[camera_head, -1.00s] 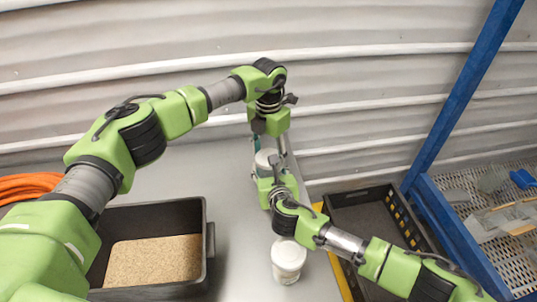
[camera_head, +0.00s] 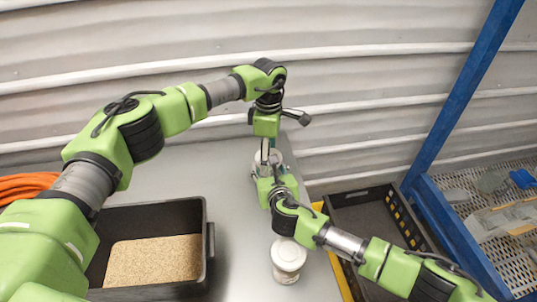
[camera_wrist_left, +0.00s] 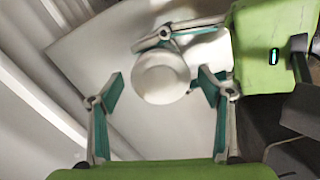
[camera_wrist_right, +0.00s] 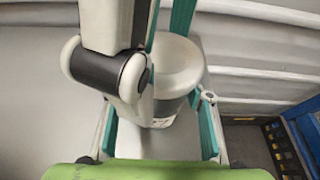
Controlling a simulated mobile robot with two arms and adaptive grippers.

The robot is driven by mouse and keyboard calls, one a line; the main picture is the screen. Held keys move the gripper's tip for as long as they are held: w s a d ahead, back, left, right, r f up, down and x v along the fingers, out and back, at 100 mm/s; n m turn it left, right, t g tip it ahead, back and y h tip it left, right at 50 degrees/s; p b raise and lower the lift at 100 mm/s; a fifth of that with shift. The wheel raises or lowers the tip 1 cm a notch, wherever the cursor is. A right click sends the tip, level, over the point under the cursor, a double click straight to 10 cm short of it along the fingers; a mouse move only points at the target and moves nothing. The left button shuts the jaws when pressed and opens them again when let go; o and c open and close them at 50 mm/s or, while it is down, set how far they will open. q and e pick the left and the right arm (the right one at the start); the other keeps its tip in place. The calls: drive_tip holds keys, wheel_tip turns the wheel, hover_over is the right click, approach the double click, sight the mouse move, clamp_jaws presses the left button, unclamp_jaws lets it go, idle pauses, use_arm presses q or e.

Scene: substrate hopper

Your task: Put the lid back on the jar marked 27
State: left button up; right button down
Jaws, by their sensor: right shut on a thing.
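A clear jar (camera_wrist_right: 165,107) with a white lid (camera_wrist_right: 178,65) on top stands at the back of the table. Dark marks show on its label, but I cannot read a number. My right gripper (camera_wrist_right: 160,128) is shut on the jar's body from the side. My left gripper (camera_wrist_left: 165,98) points down from above, its fingers spread on both sides of the lid (camera_wrist_left: 160,77) with gaps between. In the head view the lid (camera_head: 272,155) is partly hidden by my left fingers. Whether the lid is fully seated is unclear.
Another white-lidded jar (camera_head: 288,254) stands on the table (camera_head: 236,225) nearer the front. A black bin (camera_head: 206,255) with grainy substrate stands at left. A black crate (camera_head: 372,200) and a blue-framed mesh rack (camera_head: 470,240) are at right. A corrugated wall closes the back.

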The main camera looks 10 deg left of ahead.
sight(271, 174)
use_arm(q)
wheel_tip(271, 174, up, 12)
idle(0.6)
use_arm(e)
drive_tip(key=c, duration=1)
unclamp_jaws()
drive_tip(key=shift+v, duration=3.75)
